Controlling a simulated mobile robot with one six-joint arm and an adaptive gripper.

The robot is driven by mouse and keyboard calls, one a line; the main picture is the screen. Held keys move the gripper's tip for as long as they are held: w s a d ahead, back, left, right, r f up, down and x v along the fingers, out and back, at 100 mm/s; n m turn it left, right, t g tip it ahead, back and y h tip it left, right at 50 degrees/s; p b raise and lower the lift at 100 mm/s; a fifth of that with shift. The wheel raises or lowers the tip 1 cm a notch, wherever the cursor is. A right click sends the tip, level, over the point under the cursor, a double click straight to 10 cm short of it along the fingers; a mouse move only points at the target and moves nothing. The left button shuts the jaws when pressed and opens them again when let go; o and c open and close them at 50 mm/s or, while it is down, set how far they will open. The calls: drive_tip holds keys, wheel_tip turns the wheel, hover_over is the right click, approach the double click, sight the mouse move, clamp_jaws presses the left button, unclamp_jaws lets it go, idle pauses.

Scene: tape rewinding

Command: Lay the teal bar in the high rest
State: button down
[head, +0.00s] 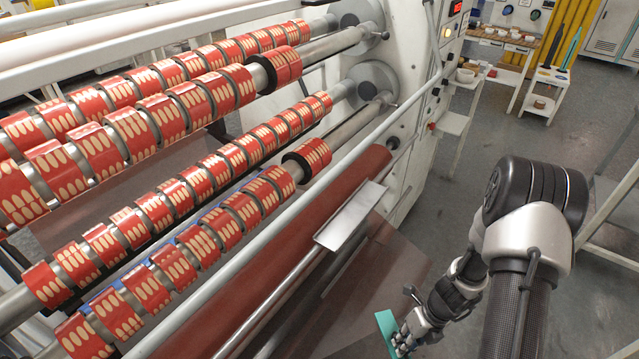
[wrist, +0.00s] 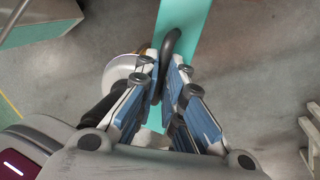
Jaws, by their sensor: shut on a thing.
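The teal bar (head: 386,327) is at the bottom of the head view, held low beside the machine, and its lower end is cut off by the frame. In the wrist view the flat teal bar (wrist: 186,22) runs up out of the top edge, with a dark curved handle on it. My gripper (head: 408,337) is shut on the bar by this handle; in the wrist view its fingers (wrist: 171,78) lie either side of the handle. Floor lies beyond the bar. I cannot tell which part in view is the high rest.
The machine's rollers with red labelled rings (head: 165,118) fill the left. A pale metal plate (head: 350,214) juts out from a rail left of my arm. Frame posts stand at the right edge. A shelf of bowls (head: 503,38) is far back. Open grey floor (head: 430,200) lies between.

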drive_tip(key=w+a+r+n+g+h, duration=0.1)
drive_tip(key=a+r+n+g+h, duration=0.25)
drive_tip(key=a+r+n, duration=1)
drive_tip(key=w+d+r+n+t+h, duration=0.1)
drive_tip(key=w+d+r+n+t, duration=0.1)
drive_tip(key=n, duration=0.8)
drive_tip(key=w+d+r+n+t+h, duration=0.2)
drive_tip(key=r+n, duration=0.4)
drive_tip(key=n, duration=0.4)
drive_tip(key=shift+w+d+r, duration=0.2)
drive_tip(key=shift+w+d, duration=0.4)
drive_tip(key=shift+w, duration=0.3)
